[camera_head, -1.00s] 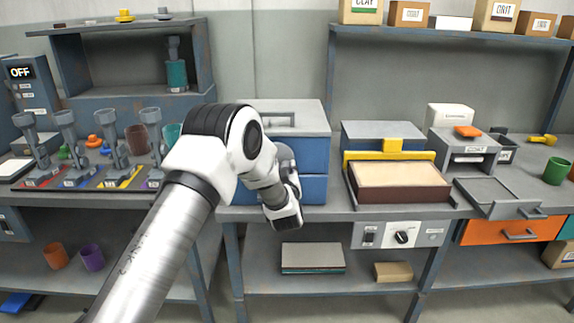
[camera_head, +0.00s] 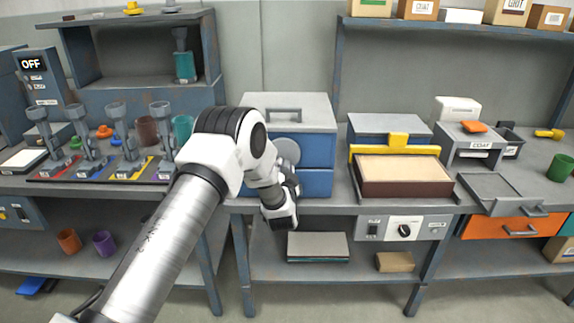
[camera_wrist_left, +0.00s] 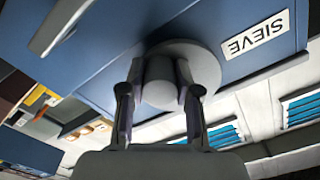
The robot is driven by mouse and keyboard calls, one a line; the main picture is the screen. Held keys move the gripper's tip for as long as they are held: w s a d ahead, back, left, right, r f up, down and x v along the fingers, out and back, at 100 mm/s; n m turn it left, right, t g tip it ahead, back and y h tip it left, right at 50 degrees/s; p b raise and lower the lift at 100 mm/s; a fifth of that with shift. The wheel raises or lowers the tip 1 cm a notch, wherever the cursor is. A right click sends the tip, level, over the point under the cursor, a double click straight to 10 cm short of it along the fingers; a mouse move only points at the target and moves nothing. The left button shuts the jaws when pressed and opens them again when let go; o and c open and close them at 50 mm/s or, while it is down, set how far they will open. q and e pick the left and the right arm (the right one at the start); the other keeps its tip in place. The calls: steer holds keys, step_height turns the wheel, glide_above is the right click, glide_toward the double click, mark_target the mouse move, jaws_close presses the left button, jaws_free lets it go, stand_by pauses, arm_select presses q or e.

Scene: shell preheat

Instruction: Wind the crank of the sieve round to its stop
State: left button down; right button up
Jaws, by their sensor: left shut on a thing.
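The sieve (camera_head: 312,147) is a blue box with a grey lid and handle, standing on the bench in the middle of the head view. Its SIEVE label shows in the wrist view (camera_wrist_left: 255,35). The crank is a grey disc (camera_head: 286,150) with a round knob on the sieve's front; it also shows in the wrist view (camera_wrist_left: 205,70). My left gripper (camera_wrist_left: 160,98) is shut on the crank's knob, one finger on each side. In the head view my own wrist covers the lower part of the crank and most of the grip. My right gripper is not in view.
A framed tray with a yellow bar (camera_head: 400,168) stands right of the sieve. Further right are a grey COAT unit (camera_head: 472,143) and a grey tray (camera_head: 490,190). Grey upright tools (camera_head: 120,120) stand on coloured strips at left. A control panel (camera_head: 404,229) sits below the bench edge.

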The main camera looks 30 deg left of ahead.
arm_select(q)
steer(key=shift+s+a+f+m+p, duration=0.1)
steer(key=shift+s+a+m+p, duration=0.15)
steer(key=shift+m, duration=0.45)
steer(key=c, duration=0.8)
jaws_free()
steer(key=shift+w, duration=0.1)
steer(key=v, duration=1.2)
steer(key=shift+f, duration=0.15)
